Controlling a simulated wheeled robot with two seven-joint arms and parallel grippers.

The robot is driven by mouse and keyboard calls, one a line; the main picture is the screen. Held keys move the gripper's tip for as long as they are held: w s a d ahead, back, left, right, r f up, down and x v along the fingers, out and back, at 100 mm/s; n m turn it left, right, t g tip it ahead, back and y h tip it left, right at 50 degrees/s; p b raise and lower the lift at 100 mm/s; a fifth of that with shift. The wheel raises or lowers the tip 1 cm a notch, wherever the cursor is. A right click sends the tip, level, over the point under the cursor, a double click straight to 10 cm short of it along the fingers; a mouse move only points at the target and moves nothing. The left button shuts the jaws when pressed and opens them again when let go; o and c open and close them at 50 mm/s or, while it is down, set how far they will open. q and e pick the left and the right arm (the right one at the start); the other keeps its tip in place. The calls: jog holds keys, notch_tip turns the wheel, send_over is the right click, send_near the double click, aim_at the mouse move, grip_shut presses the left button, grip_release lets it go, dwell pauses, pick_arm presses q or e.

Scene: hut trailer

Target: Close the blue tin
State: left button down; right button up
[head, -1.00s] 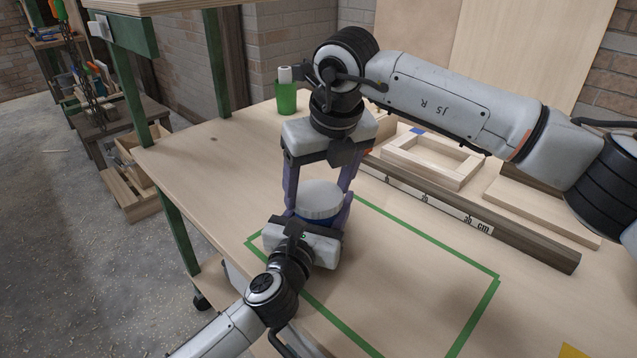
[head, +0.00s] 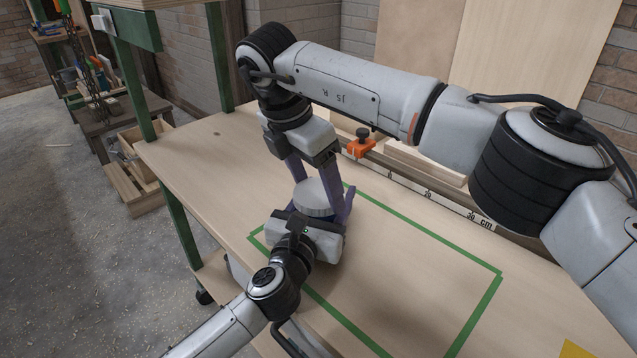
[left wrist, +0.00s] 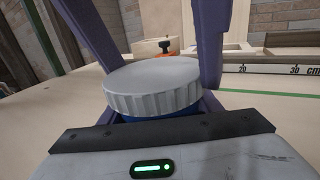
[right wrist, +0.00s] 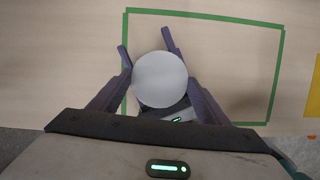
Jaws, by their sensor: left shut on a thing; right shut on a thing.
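The blue tin (left wrist: 150,119) stands upright on the bench, and only a thin blue band of it shows under its lid. The round pale grey lid (head: 316,197) with a ribbed edge sits on top; it also shows in the left wrist view (left wrist: 155,82) and from above in the right wrist view (right wrist: 160,78). My left gripper (head: 328,207) is shut around the tin body, low and from the near side. My right gripper (head: 319,193) reaches down from above, its purple fingers shut on the lid from both sides. The thread under the lid is hidden.
A green tape rectangle (head: 430,240) marks the bench, and its inside is bare to the right of the tin. A ruler strip (head: 425,193), wooden pieces and an orange clamp (head: 361,147) lie behind. The bench's left edge (head: 180,195) is near.

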jog(key=shift+m+g, duration=0.3)
jog(key=shift+m, duration=0.6)
jog(key=o, duration=1)
jog(key=shift+r, duration=0.1)
jog(key=shift+r, duration=2.2)
jog(key=shift+o, duration=0.2)
